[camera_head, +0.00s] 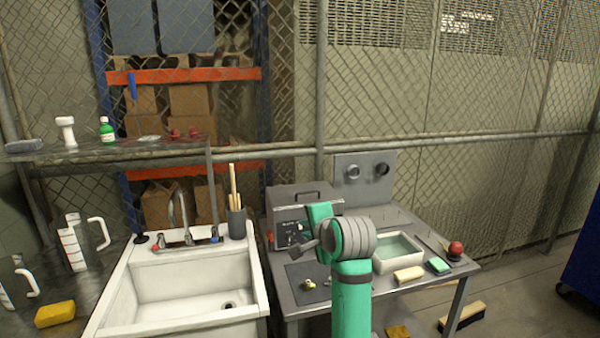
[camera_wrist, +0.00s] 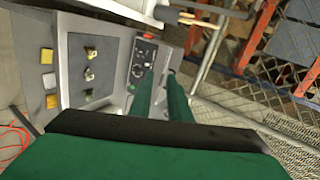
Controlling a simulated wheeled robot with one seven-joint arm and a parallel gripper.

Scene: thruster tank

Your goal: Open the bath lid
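The bath (camera_head: 284,226) is a grey box with a dark control panel on its front. It stands at the back left of the metal table. Its lid (camera_head: 293,194) looks shut, with a dark bar handle (camera_head: 307,194) on top. My green arm covers the bath's right part in the head view. In the wrist view, the control panel (camera_wrist: 143,63) shows just beyond my gripper (camera_wrist: 161,78). Its two green fingers are apart with nothing seen between them. Whether a fingertip touches the bath cannot be told.
The metal table (camera_head: 415,285) also bears a white tray (camera_head: 397,262) of greenish liquid, a cream block (camera_head: 409,274), a green sponge (camera_head: 439,265) and a red ball (camera_head: 455,248). A white sink (camera_head: 140,262) and a brush holder (camera_head: 236,222) stand left of the bath.

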